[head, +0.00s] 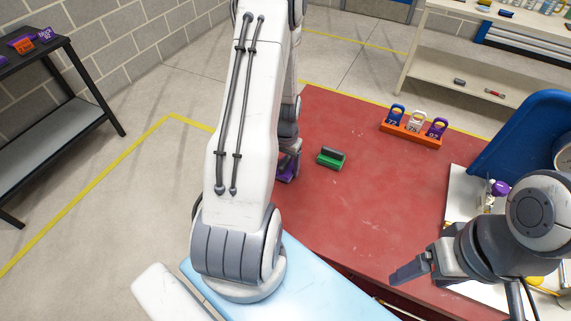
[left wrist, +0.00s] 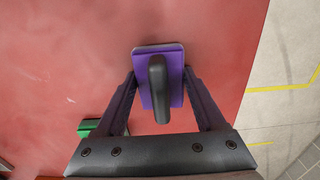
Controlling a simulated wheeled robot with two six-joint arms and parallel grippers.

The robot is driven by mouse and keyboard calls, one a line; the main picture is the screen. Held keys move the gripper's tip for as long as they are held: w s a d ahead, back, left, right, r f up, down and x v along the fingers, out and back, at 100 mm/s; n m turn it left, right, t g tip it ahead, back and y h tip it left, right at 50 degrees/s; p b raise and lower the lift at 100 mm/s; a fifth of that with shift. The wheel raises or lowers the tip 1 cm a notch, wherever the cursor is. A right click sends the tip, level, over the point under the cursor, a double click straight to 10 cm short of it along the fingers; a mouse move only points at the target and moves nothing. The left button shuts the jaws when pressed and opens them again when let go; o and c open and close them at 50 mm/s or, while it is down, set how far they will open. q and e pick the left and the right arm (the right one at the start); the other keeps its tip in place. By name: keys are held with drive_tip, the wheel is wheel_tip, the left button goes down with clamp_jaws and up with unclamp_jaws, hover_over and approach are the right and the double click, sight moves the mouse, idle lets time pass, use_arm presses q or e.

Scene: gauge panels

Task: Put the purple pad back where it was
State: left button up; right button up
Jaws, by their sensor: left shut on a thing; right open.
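The purple pad (left wrist: 174,62) is a flat rectangular block with a black handle on top. It lies between the fingers of my left gripper (left wrist: 160,88), which is shut on it over the red table. In the head view my left arm hides most of it; a purple bit (head: 287,174) shows beside the arm. I cannot tell if the pad touches the table. A green pad (head: 331,155) with a dark handle lies just right of it, and shows in the left wrist view (left wrist: 90,126). My right gripper (head: 410,271) is open and empty at the right.
The red table (head: 350,215) is mostly clear in the middle. An orange rack (head: 410,133) with blue, white and purple numbered tags stands at its back. A blue bin (head: 520,135) and a white surface are at the right. A dark shelf (head: 50,125) with tags stands at the left.

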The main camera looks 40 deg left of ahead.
sight(286, 161)
use_arm(q)
drive_tip(key=shift+f, duration=0.25)
drive_tip(key=o, duration=1.3)
drive_tip(key=shift+r, duration=0.1)
wheel_tip(286, 161, up, 12)
drive_tip(key=shift+d+r+b, duration=0.1)
drive_tip(key=shift+b, duration=0.6)
drive_tip(key=s+d+r+m, duration=0.1)
drive_tip(key=d+r+m, duration=0.15)
drive_tip(key=d, duration=0.75)
drive_tip(key=s+d+r+m, duration=0.15)
drive_tip(key=d+r, duration=0.25)
drive_tip(key=d, duration=0.5)
drive_tip(key=s+d+r+m, duration=0.1)
drive_tip(key=s+d+m, duration=0.2)
drive_tip(key=s+d, duration=0.3)
drive_tip(key=s+d+r+m+h, duration=0.1)
drive_tip(key=s+d+r+m, duration=0.1)
drive_tip(key=s+d, duration=0.3)
drive_tip(key=s, duration=0.2)
drive_tip(key=shift+s+d+r+m, duration=0.15)
drive_tip(key=shift+s+d+m, duration=0.2)
drive_tip(key=shift+s+m, duration=0.05)
